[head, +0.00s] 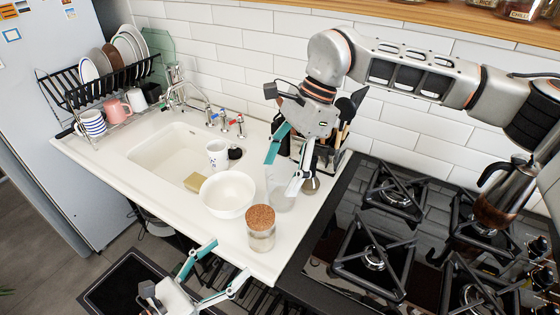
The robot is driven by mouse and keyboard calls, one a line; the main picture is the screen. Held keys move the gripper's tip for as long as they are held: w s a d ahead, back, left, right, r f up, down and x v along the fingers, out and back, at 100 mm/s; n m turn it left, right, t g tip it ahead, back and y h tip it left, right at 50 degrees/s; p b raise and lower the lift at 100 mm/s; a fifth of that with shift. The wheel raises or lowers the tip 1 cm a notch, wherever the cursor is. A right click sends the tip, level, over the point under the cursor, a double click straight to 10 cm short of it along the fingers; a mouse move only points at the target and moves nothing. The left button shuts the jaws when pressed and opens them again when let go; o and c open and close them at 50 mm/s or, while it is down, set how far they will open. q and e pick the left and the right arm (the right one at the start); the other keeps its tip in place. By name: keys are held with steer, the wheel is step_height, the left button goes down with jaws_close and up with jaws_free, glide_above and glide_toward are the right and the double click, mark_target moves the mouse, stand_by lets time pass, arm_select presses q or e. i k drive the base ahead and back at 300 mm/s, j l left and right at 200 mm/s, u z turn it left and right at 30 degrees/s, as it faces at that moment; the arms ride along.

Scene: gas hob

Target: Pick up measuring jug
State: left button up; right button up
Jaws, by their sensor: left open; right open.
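A clear, see-through vessel, which looks like the measuring jug (281,200), stands on the white counter behind the cork-lidded jar. My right gripper (282,175) reaches down from above with its fingers spread around the jug's upper part. Its fingers hide some of the jug, and I cannot tell whether they touch it. My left gripper (231,257) is open and empty at the counter's front edge, in front of the bowl and jar.
A white bowl (227,196) and a cork-lidded jar (261,230) stand close to the jug. A mug (217,155) stands behind the bowl. The sink (165,150) lies left, the gas hob (370,250) right. A utensil holder is behind my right gripper.

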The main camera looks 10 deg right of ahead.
mark_target(278, 176)
steer(key=k+j, duration=0.45)
steer(key=j, duration=0.3)
steer(key=k+j, duration=0.25)
steer(key=j, duration=0.1)
